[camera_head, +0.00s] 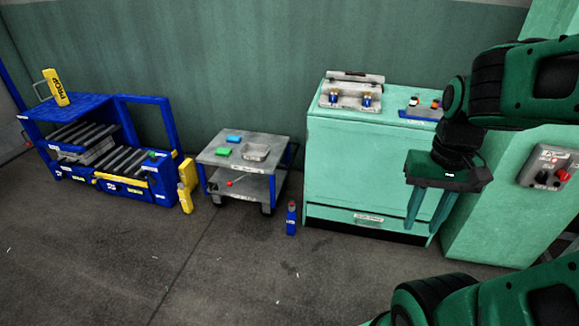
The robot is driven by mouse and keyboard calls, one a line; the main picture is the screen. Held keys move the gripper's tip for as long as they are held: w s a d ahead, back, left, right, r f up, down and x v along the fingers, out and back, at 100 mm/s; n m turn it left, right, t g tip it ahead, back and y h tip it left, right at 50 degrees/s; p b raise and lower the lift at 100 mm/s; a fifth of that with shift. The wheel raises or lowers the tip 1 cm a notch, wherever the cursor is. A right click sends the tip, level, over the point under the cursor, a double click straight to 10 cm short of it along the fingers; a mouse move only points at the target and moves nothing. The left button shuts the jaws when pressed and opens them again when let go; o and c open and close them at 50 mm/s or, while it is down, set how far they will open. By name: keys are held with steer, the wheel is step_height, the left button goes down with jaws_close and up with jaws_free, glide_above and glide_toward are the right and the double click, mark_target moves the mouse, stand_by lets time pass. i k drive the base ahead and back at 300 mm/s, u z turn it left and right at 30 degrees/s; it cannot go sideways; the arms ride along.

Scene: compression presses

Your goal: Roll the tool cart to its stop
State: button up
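The tool cart (239,165) stands on the floor left of the middle, against the back wall. It has a grey top, a lower shelf, blue uprights and dark castors. A green block, a blue block and a shallow metal tray lie on its top. A small red-tipped item is on its lower shelf. My gripper (425,228) hangs at the right, pointing down in front of the green cabinet, well apart from the cart. Its two fingers are spread with nothing between them. I cannot tell which thing is the cart's stop.
A blue rack (148,115) with grey rollers stands left of the cart. A yellow bottle-like item (185,198) and a blue one (291,219) stand on the floor either side of the cart. The green cabinet (360,170) is to the right. The floor in front is clear.

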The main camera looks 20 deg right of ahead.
mark_target(267, 179)
steer(key=u, duration=0.05)
steer(key=i, duration=1)
steer(key=z, duration=0.05)
